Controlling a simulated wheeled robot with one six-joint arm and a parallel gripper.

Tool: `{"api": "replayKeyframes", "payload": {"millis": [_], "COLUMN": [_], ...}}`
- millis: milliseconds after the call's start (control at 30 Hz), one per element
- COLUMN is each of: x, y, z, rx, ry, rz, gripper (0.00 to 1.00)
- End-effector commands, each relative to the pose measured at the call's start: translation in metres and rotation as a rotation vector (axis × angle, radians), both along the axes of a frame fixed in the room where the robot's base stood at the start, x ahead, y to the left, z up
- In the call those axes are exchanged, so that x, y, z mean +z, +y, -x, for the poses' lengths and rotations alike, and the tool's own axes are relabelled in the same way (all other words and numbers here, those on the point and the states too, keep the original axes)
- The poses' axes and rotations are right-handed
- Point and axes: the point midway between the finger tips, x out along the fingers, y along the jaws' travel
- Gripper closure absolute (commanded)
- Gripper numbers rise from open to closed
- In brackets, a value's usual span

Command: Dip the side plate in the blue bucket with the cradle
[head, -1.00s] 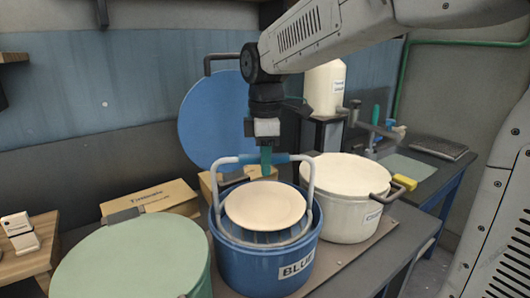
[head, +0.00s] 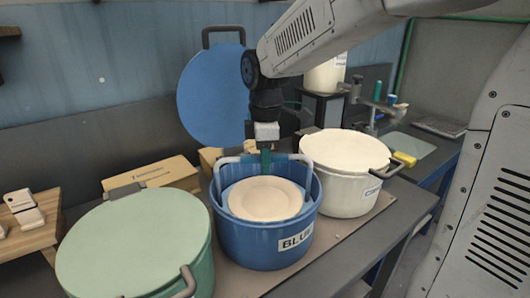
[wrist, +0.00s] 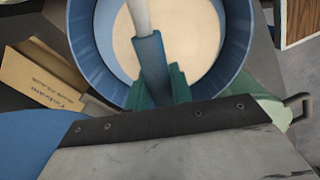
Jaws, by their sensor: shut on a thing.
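The pale cream side plate (head: 266,200) lies face up in the cradle, inside the mouth of the blue bucket (head: 232,240), which is labelled BLUE. The cradle (head: 305,176) has a grey hoop handle with a blue grip, which also shows in the wrist view (wrist: 150,58). My gripper (head: 266,160) is shut on this grip above the back of the bucket. In the wrist view the plate (wrist: 195,30) shows below the handle, within the bucket's rim (wrist: 244,45). The cradle's lower part is hidden, and I cannot tell how much of the plate is wetted.
A green-lidded bucket (head: 130,245) stands at the front left and a white lidded bucket (head: 345,165) at the right. A round blue lid (head: 210,105) stands upright behind. Cardboard boxes (head: 155,176) lie at the back left. A yellow sponge (head: 404,159) lies at the right.

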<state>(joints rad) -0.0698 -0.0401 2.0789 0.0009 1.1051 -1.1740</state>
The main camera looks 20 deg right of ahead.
Motion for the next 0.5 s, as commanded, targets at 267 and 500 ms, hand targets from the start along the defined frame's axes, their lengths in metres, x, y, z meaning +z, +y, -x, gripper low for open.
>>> {"api": "replayKeyframes", "payload": {"millis": [267,500], "x": [-0.018,-0.033], "y": [0.000,0.000], "z": [0.000,0.000], "rx": [0.000,0.000], "ry": [-0.001,0.000], "rz": [0.000,0.000], "gripper": [1.00,1.00]}}
